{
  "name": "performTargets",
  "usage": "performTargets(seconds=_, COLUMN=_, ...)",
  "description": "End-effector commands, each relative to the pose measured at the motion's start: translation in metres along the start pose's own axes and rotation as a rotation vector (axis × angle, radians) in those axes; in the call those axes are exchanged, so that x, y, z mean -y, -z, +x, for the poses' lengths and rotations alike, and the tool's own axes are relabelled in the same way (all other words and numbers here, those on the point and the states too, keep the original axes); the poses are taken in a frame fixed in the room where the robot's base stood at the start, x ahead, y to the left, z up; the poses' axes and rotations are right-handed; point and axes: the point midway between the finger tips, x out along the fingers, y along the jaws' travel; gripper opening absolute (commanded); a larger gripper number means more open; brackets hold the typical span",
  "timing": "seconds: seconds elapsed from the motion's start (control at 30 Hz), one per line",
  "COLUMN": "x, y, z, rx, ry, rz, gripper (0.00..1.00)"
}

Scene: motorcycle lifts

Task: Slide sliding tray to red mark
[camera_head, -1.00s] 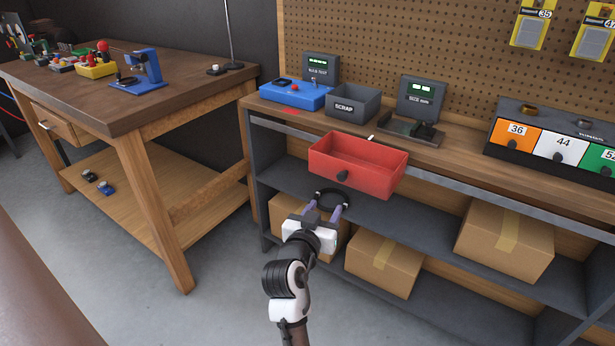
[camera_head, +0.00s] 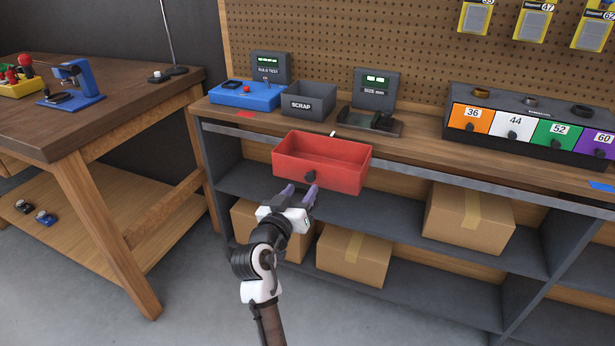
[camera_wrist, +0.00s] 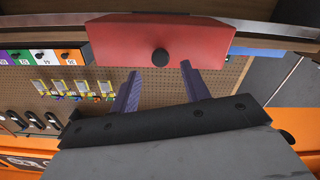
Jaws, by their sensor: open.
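The sliding tray (camera_head: 352,178) is a red open box on the metal rail along the workbench front. It looks empty inside. A dark round knob (camera_head: 310,176) is on its front face. The red mark (camera_head: 246,114) lies on the bench top near its left end, left of the tray. My gripper (camera_head: 301,189) is open and empty, just in front of the knob. In the wrist view, the knob (camera_wrist: 160,56) shows just beyond the fingertips (camera_wrist: 160,70), between them from side to side. The tray front (camera_wrist: 200,42) spans the upper part of that view.
The rail (camera_head: 450,176) runs along the bench edge. A blue mark (camera_head: 601,186) is at the right. A scrap bin (camera_head: 309,107), blue tester (camera_head: 246,94) and sizing device (camera_head: 372,120) stand behind. Boxes (camera_head: 353,256) sit on lower shelves. A wooden table (camera_head: 120,118) is at left.

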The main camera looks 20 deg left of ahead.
Motion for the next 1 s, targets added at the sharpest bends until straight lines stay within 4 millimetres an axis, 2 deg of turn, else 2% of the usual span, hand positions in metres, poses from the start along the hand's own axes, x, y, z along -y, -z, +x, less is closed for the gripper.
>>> performTargets(seconds=0.1, x=-0.001, y=0.002, z=0.024, rx=0.000, ry=-0.002, rz=0.000, gripper=0.46)
performTargets(seconds=0.3, x=-0.001, y=0.001, z=0.050, rx=0.000, ry=-0.001, rz=0.001, gripper=0.46)
performTargets(seconds=0.7, x=0.000, y=0.000, z=0.057, rx=-0.001, ry=0.001, rz=0.001, gripper=0.46)
performTargets(seconds=1.0, x=0.000, y=0.000, z=0.057, rx=-0.001, ry=0.001, rz=0.001, gripper=0.08)
